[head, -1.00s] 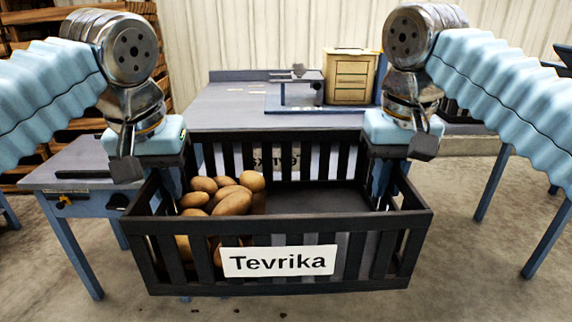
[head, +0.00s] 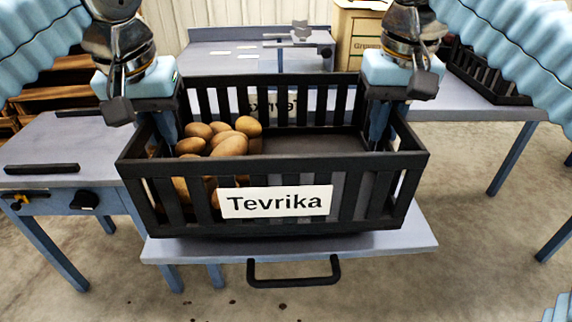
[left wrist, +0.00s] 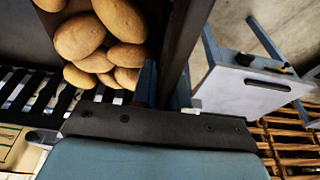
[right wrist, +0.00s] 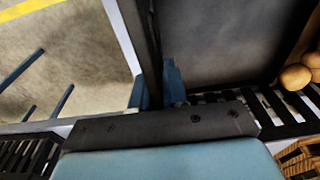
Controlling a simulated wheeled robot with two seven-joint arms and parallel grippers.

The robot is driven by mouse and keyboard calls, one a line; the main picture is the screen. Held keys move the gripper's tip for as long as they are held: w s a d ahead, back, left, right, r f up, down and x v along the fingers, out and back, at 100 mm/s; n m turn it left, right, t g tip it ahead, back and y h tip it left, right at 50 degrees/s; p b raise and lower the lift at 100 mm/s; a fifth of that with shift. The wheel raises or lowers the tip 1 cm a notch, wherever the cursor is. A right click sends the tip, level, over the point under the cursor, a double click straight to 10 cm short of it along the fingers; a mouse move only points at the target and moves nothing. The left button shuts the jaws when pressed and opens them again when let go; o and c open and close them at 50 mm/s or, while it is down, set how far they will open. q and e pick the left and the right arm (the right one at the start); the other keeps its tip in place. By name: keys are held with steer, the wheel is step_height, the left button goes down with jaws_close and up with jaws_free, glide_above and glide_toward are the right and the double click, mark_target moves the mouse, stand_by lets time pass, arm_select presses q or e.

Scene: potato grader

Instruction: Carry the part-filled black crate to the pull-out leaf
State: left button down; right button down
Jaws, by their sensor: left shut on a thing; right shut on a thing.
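The black crate (head: 350,212) with a white "Tevrika" label (head: 276,202) is upright in the head view, with several potatoes (head: 228,143) in its left part and bare floor at right. My left gripper (head: 168,142) is shut on the crate's left end wall, and my right gripper (head: 380,140) is shut on its right end wall. The wrist views show the walls between the fingers. The pull-out leaf (head: 408,236), a grey-blue board with a black handle (head: 294,272), lies under the crate. Whether the crate touches the leaf cannot be told.
A side table (head: 60,150) with a black bar stands at left. Open floor lies at the front right.

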mark_target(169, 149)
arm_select(q)
steer(key=shift+w+r, duration=0.1)
steer(key=shift+w, duration=0.3)
arm_select(e)
steer(key=shift+w+r, duration=0.1)
steer(key=shift+w, duration=0.3)
